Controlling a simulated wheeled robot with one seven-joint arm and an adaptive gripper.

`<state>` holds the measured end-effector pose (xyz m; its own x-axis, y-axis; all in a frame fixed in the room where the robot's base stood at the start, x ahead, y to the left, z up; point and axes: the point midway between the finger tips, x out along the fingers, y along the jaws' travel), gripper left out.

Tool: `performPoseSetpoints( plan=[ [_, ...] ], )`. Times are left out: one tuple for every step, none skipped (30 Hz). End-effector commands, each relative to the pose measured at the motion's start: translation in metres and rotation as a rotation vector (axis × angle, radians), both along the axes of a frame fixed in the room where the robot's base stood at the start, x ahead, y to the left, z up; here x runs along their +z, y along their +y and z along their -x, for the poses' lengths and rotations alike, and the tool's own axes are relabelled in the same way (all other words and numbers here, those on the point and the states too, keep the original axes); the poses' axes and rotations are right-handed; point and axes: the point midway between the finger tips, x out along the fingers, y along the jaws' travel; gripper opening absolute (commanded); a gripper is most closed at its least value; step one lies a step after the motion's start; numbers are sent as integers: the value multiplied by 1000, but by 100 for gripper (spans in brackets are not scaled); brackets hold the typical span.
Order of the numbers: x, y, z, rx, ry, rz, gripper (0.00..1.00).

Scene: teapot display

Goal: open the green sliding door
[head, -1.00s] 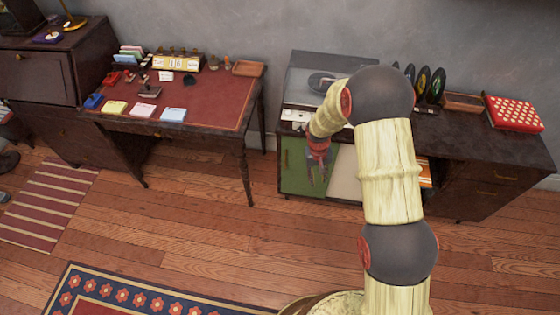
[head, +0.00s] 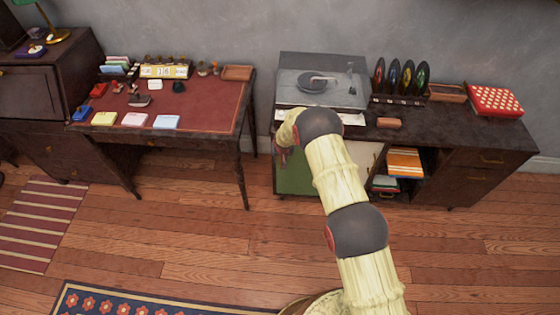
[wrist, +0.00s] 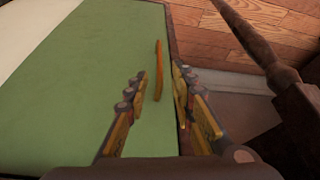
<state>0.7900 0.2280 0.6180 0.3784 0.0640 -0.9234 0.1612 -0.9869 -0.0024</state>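The green sliding door (head: 293,180) is at the left of the low dark cabinet, below the record player, partly hidden by my arm. It fills much of the wrist view (wrist: 80,85). Its thin upright orange-brown handle (wrist: 159,70) is near one edge of the door, beside the dark cabinet frame. My gripper (wrist: 157,82) is open, with one finger on each side of the handle. I cannot tell whether a finger touches it. In the head view my gripper (head: 283,156) is at the door's left side, mostly hidden by my wrist.
A cream panel (head: 358,158) adjoins the green door, with open shelves of records (head: 404,163) to its right. A record player (head: 322,82) stands on the cabinet top. A red-topped desk (head: 205,105) is to the left, its leg near the cabinet.

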Motion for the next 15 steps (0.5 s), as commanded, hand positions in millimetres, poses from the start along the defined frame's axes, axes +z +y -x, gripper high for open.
performPoseSetpoints(
  plan=[
    [-10, 0, -2, -1, 2, 1, 25],
    [-14, 0, -4, -1, 1, 0, 25],
    [-20, 1, -6, -1, 2, 1, 25],
    [-24, 1, -8, 0, 1, 0, 25],
    [-27, 1, -10, 0, 1, 0, 25],
    [-32, 2, -11, 0, 1, 0, 25],
    [-35, 2, -13, 0, 0, 0, 25],
    [-38, 2, -15, 0, 0, 0, 25],
    [-42, 2, -16, 0, 0, 0, 25],
    [-44, 2, -17, 0, 1, 0, 25],
    [-46, 3, -18, 0, 0, 0, 25],
    [-48, 3, -19, 0, 1, 0, 25],
    [-50, 3, -20, 0, 1, 0, 25],
    [-51, 3, -20, 0, 0, 0, 25],
    [-51, 3, -21, 0, 0, 0, 25]
  ],
)
